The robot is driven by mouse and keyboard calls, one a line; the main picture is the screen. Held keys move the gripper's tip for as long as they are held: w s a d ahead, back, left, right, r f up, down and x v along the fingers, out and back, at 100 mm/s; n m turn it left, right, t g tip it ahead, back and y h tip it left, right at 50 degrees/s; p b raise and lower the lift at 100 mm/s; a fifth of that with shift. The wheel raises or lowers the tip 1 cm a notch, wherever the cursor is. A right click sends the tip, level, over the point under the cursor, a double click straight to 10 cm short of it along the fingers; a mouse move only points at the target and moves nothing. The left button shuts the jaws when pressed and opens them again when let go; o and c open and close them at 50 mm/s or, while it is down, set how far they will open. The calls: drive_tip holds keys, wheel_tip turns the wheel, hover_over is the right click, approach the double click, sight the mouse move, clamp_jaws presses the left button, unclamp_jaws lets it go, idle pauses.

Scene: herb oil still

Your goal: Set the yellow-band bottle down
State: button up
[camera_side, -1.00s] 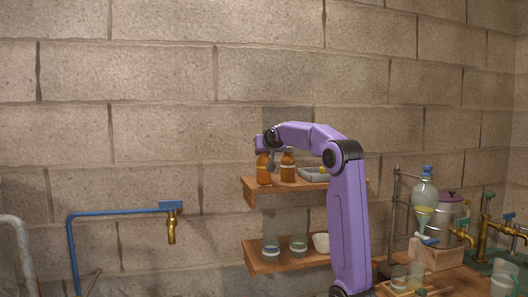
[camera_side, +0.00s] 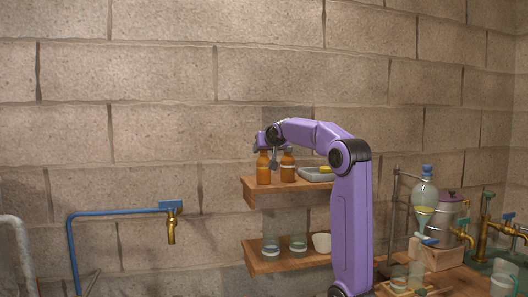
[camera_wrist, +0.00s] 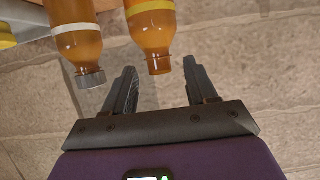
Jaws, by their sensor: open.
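The yellow-band bottle (camera_side: 264,169) is amber and stands upright at the left end of the upper wooden shelf. In the wrist view the yellow-band bottle (camera_wrist: 153,28) shows its narrow neck without a cap, pointing toward my gripper. My gripper (camera_wrist: 160,68) is open, with one finger on each side of the neck end and visible gaps between. In the side view my gripper (camera_side: 267,152) is at the top of this bottle, partly hidden. The white-band bottle (camera_wrist: 76,35), amber with a grey cap, stands beside it, to its right in the side view (camera_side: 287,168).
A grey tray (camera_side: 316,175) holding something yellow sits right of the bottles on the upper shelf (camera_side: 262,192). The lower shelf (camera_side: 270,262) holds glass jars and a white cup (camera_side: 321,242). A brass tap (camera_side: 171,227) is at left. Glassware crowds the right bench.

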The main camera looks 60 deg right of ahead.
drive_tip(key=v, duration=0.9)
drive_tip(key=shift+s+a, duration=0.15)
drive_tip(key=shift+a, duration=0.05)
drive_tip(key=w+a+f+n+y, duration=0.2)
drive_tip(key=a+f+n+y, duration=0.1)
drive_tip(key=a+f, duration=0.3)
drive_tip(key=w+a+f+n+y, duration=0.3)
drive_tip(key=a+f, duration=0.2)
drive_tip(key=a, duration=0.3)
drive_tip(key=s+a+f+n+g+y, duration=0.1)
drive_tip(key=s+a+f+n+y, duration=0.1)
drive_tip(key=a+f, duration=0.3)
drive_tip(key=s+a+f+n+g+y, duration=0.1)
drive_tip(key=s+a+f+n+y, duration=0.15)
drive_tip(key=a, duration=0.55)
drive_tip(key=s+a+f+n+g, duration=0.4)
drive_tip(key=s+a+f+n, duration=0.2)
drive_tip(key=s+a+f, duration=0.5)
drive_tip(key=s+d+f+n+g, duration=0.1)
drive_tip(key=s+f+n, duration=0.1)
drive_tip(key=s, duration=0.6)
drive_tip(key=s+d+f+n+g, duration=0.1)
drive_tip(key=s+f+n+g, duration=0.1)
drive_tip(key=s, duration=0.6)
drive_tip(key=shift+d+f+n+h, duration=0.25)
drive_tip(key=shift+f+n+h, duration=0.1)
drive_tip(key=shift+f+n, duration=0.15)
